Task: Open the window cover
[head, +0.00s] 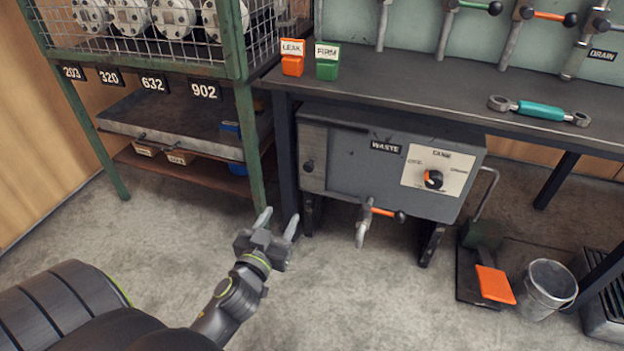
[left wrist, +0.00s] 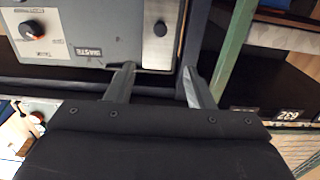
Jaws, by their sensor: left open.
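A grey waste box (head: 345,165) hangs under the workbench. At its left end is a narrow metal plate with a dark knob (head: 310,165), which looks like the window cover and appears closed. The same plate (left wrist: 160,35) shows in the left wrist view, where the picture is turned over, just beyond my fingertips. My left gripper (head: 279,220) is open and empty, low in front of the box's left end and apart from it. It also shows in the left wrist view (left wrist: 158,70). My right gripper is not in view.
A green rack post (head: 249,150) and a dark bench leg (head: 286,160) stand close to my left gripper. A drain tap with an orange handle (head: 381,212) sticks out below the box. A bucket (head: 545,288) stands at the right. The floor in front is clear.

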